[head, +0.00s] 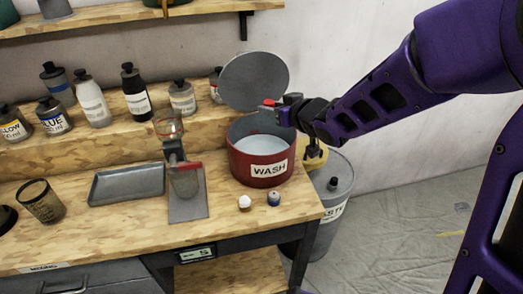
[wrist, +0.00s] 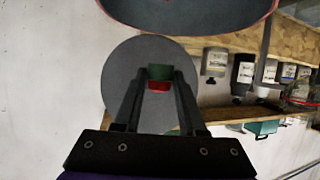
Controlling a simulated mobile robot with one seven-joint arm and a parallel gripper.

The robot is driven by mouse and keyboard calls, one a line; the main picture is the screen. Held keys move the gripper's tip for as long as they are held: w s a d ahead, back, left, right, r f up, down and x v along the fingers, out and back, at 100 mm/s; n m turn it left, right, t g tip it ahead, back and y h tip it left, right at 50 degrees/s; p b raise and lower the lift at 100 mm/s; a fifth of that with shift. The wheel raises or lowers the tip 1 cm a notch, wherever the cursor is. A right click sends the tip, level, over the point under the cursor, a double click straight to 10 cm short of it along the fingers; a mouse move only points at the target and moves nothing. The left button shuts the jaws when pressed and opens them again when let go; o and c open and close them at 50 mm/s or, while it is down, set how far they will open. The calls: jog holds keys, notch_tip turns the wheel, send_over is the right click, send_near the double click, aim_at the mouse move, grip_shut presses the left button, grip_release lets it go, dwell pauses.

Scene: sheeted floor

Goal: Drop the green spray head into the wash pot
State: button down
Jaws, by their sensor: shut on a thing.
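The red wash pot (head: 240,165), labelled WASH, stands open at the right end of the bench with pale liquid inside. Its round grey lid (head: 250,75) is raised at the back. My gripper (head: 282,103) is above the pot's right rear part, in front of the lid. In the wrist view my gripper (wrist: 160,80) is shut on the green spray head (wrist: 160,72), which has a red part below the green. In the head view only a red bit of it (head: 268,102) shows clearly. The pot's rim (wrist: 190,28) fills the top of the wrist view.
Labelled bottles (head: 136,98) line the raised shelf. A grey waste drum (head: 336,183) with a yellow top stands right of the bench.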

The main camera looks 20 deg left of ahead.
jog(key=shift+f, duration=0.7)
jog(key=shift+c, duration=2)
grip_release()
jog(key=shift+s+r, duration=0.1)
